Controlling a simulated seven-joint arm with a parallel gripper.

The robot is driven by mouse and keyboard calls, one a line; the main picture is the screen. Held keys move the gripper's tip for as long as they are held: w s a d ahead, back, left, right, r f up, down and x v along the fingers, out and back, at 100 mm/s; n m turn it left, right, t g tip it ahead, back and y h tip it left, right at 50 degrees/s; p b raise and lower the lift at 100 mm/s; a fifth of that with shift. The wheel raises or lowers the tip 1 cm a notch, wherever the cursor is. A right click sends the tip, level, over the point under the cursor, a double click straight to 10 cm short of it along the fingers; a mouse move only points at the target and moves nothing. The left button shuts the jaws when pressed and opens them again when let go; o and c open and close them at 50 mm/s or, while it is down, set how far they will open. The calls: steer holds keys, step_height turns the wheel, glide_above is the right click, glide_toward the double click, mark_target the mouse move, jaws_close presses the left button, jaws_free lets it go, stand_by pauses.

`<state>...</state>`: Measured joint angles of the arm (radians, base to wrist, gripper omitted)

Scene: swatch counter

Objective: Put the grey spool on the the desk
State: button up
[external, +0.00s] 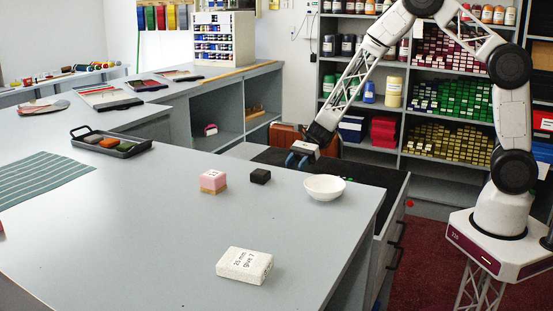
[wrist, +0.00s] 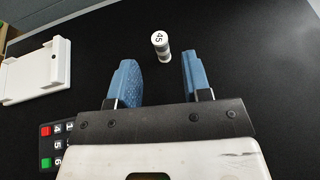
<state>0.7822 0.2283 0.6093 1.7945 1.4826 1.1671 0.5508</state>
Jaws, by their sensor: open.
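A small spool (wrist: 160,45) with a white top marked "45" and a greyish body stands on a black surface (wrist: 240,90) in the wrist view. My gripper (wrist: 157,66) is open and empty, and the spool shows just beyond the gap between its blue fingertips, apart from them. In the external view my gripper (external: 301,157) hangs low over the black surface (external: 380,180) beside the desk. I cannot make out the spool there. The grey desk (external: 150,225) fills the left and front.
On the desk are a white bowl (external: 324,187), a black block (external: 260,176), a pink block (external: 213,181), a labelled white box (external: 244,265) and a dark tray (external: 125,152). The wrist view shows a white holder (wrist: 38,70) and a keypad (wrist: 55,145). The desk's middle is clear.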

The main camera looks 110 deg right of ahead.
steer(key=shift+v, duration=1.8)
steer(key=shift+a, duration=0.1)
steer(key=s+a+r+n+g, duration=0.4)
steer(key=a+r+n, duration=0.4)
steer(key=a, duration=0.6)
steer(key=s+a+r+n+g, duration=0.3)
steer(key=a+r+n+g, duration=0.15)
steer(key=a+r, duration=0.7)
steer(key=s+a+r+n+h, duration=0.3)
steer(key=s+a+n, duration=0.5)
steer(key=s, duration=0.4)
steer(key=s+a+r+n+h, duration=0.4)
steer(key=s+a+n, duration=0.3)
steer(key=s, duration=0.5)
steer(key=shift+a+r+n+h, duration=0.35)
steer(key=shift+a+h, duration=0.1)
steer(key=shift+h, duration=0.35)
